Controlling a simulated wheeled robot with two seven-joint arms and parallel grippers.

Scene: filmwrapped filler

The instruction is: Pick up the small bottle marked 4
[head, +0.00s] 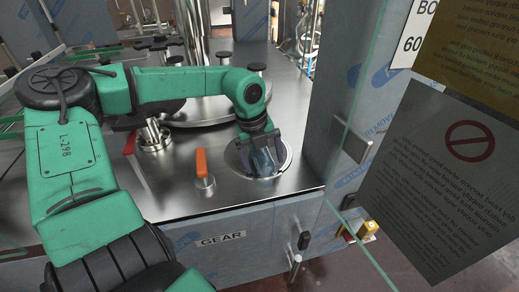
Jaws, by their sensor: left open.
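My left gripper (264,160) is open at the end of my green arm, which reaches in from the left. Its fingers point down over a round metal plate (286,162) set in the steel machine top. Something bluish and glassy shows between and below the fingers, but I cannot tell whether it is a bottle or part of the gripper. No number 4 can be read anywhere, and no bottle is clearly made out. My right gripper is not in view.
The steel machine top (300,130) carries an orange-handled lever (202,164), a red-handled lever (129,146) and several black-knobbed posts (224,57). A glass panel and a grey notice sign (440,185) stand at the right. The top's front edge is above the GEAR label (221,239).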

